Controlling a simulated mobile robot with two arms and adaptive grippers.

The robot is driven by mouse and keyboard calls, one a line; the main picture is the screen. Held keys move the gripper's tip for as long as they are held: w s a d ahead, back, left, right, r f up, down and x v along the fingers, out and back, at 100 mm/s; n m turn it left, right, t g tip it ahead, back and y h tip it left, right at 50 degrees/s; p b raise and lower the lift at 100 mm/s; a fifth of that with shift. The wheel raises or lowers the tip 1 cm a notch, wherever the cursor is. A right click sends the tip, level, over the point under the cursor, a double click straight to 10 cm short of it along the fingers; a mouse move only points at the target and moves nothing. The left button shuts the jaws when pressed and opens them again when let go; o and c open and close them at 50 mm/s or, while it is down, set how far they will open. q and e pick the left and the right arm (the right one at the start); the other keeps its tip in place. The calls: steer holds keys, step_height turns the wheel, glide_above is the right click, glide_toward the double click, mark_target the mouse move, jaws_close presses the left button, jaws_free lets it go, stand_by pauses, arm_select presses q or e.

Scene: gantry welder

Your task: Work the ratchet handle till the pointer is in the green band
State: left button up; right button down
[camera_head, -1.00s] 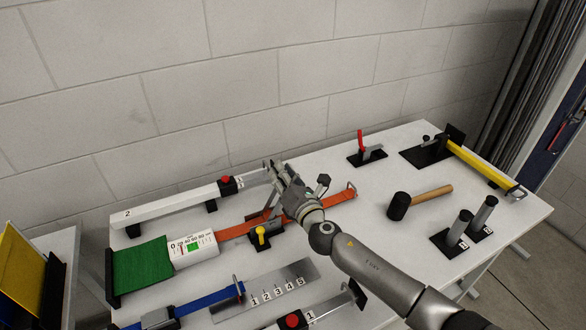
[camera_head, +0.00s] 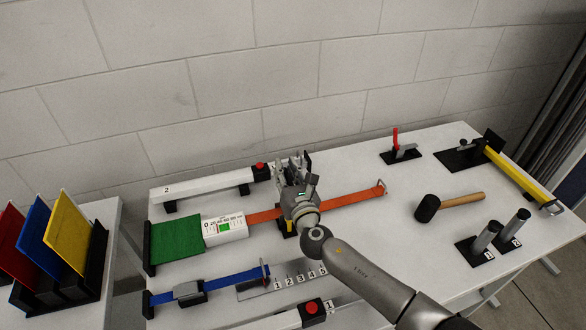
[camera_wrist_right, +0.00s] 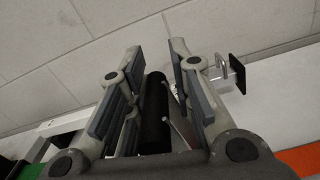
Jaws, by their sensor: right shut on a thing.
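The orange strap (camera_head: 350,197) runs across the table to a white gauge box (camera_head: 212,236) with a printed scale and a green band (camera_head: 224,227). The pointer is too small to make out. My right gripper (camera_head: 293,170) is above the strap's ratchet and hides most of it. In the right wrist view a dark cylindrical handle (camera_wrist_right: 155,112) lies between the fingers, and the gripper is shut on it. A yellow part (camera_head: 287,229) shows below my gripper. My left gripper is out of view.
A blue strap (camera_head: 225,278) with its own buckle lies nearer, by a numbered plate (camera_head: 290,281). A white rail (camera_head: 210,186) lies behind. A mallet (camera_head: 428,208), a red-handled clamp (camera_head: 395,139) and two posts (camera_head: 487,236) stand to the right. Coloured panels (camera_head: 65,233) stand at far left.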

steer(key=shift+s+a, duration=0.3)
steer(key=shift+a, duration=0.3)
steer(key=c, duration=1.4)
jaws_free()
steer(key=shift+a+f, duration=0.1)
steer(key=shift+c, duration=0.2)
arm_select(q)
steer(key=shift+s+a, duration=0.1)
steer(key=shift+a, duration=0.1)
arm_select(e)
steer(key=shift+s+d, duration=0.45)
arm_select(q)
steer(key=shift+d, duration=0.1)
arm_select(e)
steer(key=v, duration=1)
steer(key=shift+s, duration=0.45)
steer(key=shift+f, duration=0.15)
